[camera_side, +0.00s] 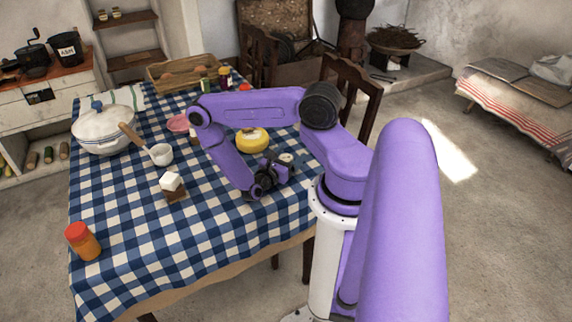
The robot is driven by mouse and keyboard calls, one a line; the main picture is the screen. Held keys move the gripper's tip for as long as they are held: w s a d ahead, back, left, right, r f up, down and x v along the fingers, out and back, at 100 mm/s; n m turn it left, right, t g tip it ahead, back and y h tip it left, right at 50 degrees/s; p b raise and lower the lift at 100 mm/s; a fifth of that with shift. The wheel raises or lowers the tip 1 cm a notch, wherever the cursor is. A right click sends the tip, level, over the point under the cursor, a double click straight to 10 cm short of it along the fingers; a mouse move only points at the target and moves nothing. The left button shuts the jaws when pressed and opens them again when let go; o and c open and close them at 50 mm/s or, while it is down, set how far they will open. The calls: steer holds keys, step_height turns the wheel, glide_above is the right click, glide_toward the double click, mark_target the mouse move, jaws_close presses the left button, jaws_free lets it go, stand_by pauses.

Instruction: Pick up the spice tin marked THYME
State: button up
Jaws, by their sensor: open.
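My gripper (258,190) hangs low over the near right part of the checked tablecloth, pointing down, with its jaws open. Its fingertips are small and dark, and I see nothing held between them. Several small coloured containers (224,77) stand close together at the far end of the table, partly behind my arm. They could be spice tins, but their labels are too small to read. I cannot tell which one, if any, is marked THYME. My gripper is well apart from them, on the near side.
On the checked table (130,200) stand a white lidded pot (100,135), a ladle (160,154), a white block on a brown one (171,182), a yellow round thing (252,139) and an orange jar (84,243). A wooden tray (182,72) lies at the back. The front middle is clear.

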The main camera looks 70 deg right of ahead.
steer(key=c, duration=1.1)
